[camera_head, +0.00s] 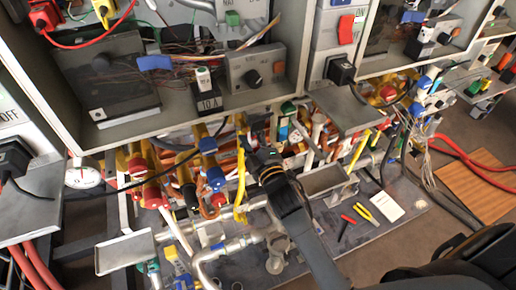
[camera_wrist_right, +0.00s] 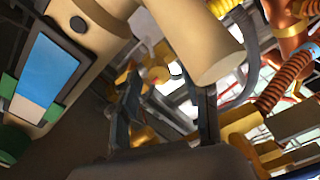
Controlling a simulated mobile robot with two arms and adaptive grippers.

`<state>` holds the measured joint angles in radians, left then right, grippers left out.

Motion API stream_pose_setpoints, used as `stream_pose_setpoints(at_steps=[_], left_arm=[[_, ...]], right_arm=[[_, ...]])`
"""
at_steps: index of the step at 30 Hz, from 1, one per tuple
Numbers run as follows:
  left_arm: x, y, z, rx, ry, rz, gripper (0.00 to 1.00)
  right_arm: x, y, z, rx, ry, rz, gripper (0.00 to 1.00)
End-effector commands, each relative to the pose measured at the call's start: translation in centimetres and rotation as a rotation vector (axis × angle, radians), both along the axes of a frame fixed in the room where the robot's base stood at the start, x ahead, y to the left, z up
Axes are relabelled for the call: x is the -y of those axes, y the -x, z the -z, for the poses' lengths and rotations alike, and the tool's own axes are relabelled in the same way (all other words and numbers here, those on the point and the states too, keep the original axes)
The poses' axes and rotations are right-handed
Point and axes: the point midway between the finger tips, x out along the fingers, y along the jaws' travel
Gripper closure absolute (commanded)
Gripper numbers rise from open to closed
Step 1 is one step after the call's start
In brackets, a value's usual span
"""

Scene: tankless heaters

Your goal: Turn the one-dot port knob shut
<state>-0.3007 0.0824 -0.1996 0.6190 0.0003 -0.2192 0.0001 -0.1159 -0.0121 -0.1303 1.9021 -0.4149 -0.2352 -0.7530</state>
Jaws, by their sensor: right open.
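My right gripper (camera_head: 257,142) reaches in from the lower right, among the pipes below the open heater cabinet. In the right wrist view its two dark fingers (camera_wrist_right: 165,108) stand apart, with a clear gap between them. A yellow, knob-like part (camera_wrist_right: 157,75) shows beyond the gap, and no finger visibly touches it. I cannot make out any dot marks, so I cannot tell which part is the one-dot port knob. A yellow-handled pipe part (camera_head: 241,178) is just left of the gripper in the head view. My left gripper is not in view.
Large tan cylinders (camera_wrist_right: 205,45) and a blue-screened device (camera_wrist_right: 48,67) crowd the gripper. Pipes and red-and-yellow valves (camera_head: 150,185) lie to the left. A small metal tray (camera_head: 325,180) is close on the right. Pliers (camera_head: 366,213) and a white card (camera_head: 403,200) lie below.

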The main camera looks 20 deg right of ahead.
Motion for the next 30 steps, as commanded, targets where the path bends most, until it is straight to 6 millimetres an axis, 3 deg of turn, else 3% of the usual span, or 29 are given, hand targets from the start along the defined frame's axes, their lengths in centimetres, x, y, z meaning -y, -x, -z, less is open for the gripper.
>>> stream_pose_setpoints(at_steps=[6, 13, 18, 30], left_arm=[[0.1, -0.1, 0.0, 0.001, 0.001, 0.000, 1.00], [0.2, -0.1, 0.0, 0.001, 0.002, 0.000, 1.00], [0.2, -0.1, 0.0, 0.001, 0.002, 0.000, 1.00], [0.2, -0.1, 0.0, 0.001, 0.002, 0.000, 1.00]], right_arm=[[0.2, 4.9, 0.1, -0.004, 0.000, 0.000, 0.53], [0.3, 8.6, 0.1, -0.002, 0.000, 0.000, 0.53], [0.3, 9.7, 0.0, -0.001, 0.000, 0.000, 0.53], [0.3, 9.9, 0.0, 0.000, 0.000, 0.000, 0.53]])
